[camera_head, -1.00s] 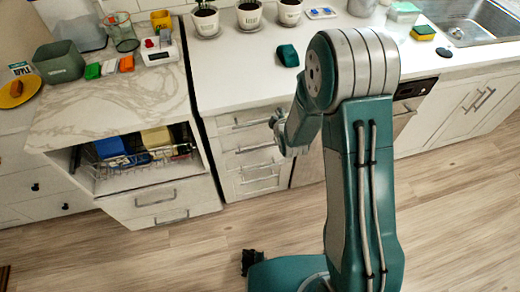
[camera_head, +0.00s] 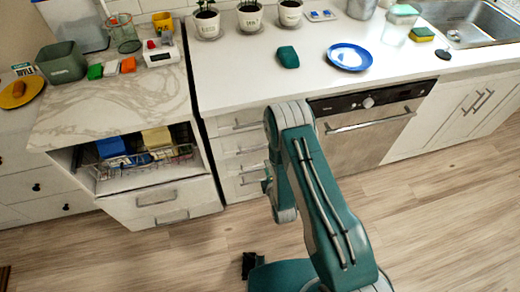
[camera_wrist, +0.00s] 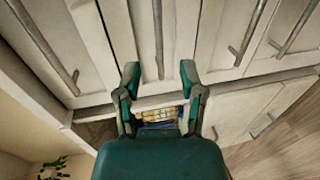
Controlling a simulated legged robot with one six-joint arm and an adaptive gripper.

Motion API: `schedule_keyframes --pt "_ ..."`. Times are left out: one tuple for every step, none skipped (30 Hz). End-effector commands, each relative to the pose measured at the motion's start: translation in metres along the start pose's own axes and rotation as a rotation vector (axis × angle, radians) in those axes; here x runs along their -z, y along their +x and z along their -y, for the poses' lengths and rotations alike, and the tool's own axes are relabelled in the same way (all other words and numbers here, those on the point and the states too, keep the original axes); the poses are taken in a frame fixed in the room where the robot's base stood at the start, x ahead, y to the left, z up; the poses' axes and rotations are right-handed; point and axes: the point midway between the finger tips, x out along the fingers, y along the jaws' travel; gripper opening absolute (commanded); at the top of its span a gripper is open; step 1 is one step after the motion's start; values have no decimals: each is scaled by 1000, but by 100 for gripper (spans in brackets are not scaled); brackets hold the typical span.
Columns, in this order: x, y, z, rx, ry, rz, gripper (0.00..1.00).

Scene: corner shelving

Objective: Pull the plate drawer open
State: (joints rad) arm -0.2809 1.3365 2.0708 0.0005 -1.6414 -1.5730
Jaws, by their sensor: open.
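No label shows which front is the plate drawer. A stack of white drawers (camera_head: 240,153) with bar handles stands under the counter, its fronts flush. My gripper (camera_wrist: 160,74) is open, its two green fingers apart and empty. In the wrist view it faces pale fronts with long handles, and one bar handle (camera_wrist: 158,38) lines up with the gap between the fingertips; I cannot tell how far off it is. In the head view my gripper is mostly hidden beside my arm, close to the drawer stack.
Left of the stack, a marble-topped cabinet (camera_head: 110,100) has an open bay with a wire rack (camera_head: 103,173) holding blue and yellow things. A blue plate (camera_head: 349,57) lies on the counter above the dishwasher (camera_head: 370,130). The wooden floor (camera_head: 430,215) in front is clear.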

Motion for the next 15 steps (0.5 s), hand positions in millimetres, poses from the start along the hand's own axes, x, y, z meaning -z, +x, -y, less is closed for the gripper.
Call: schedule_keyframes --pt "0 4 0 -2 0 0 51" --pt "0 8 -1 -2 0 0 51" --pt "0 14 -1 -3 0 0 51" --pt "0 18 -1 -3 1 0 51" --pt "0 24 -1 -3 1 0 51" --pt "0 31 -1 -3 1 0 51" --pt "0 37 -1 -3 1 0 51" --pt "0 42 -1 -2 1 0 51" --pt "0 50 -1 -2 2 0 51" --pt "0 56 -1 -2 2 0 51" --pt "0 61 0 -2 2 0 51" --pt "0 68 0 -1 2 0 51" --pt "0 74 -1 -2 2 0 51" --pt "0 79 -1 -1 2 0 51" --pt "0 85 -1 -2 2 0 51"
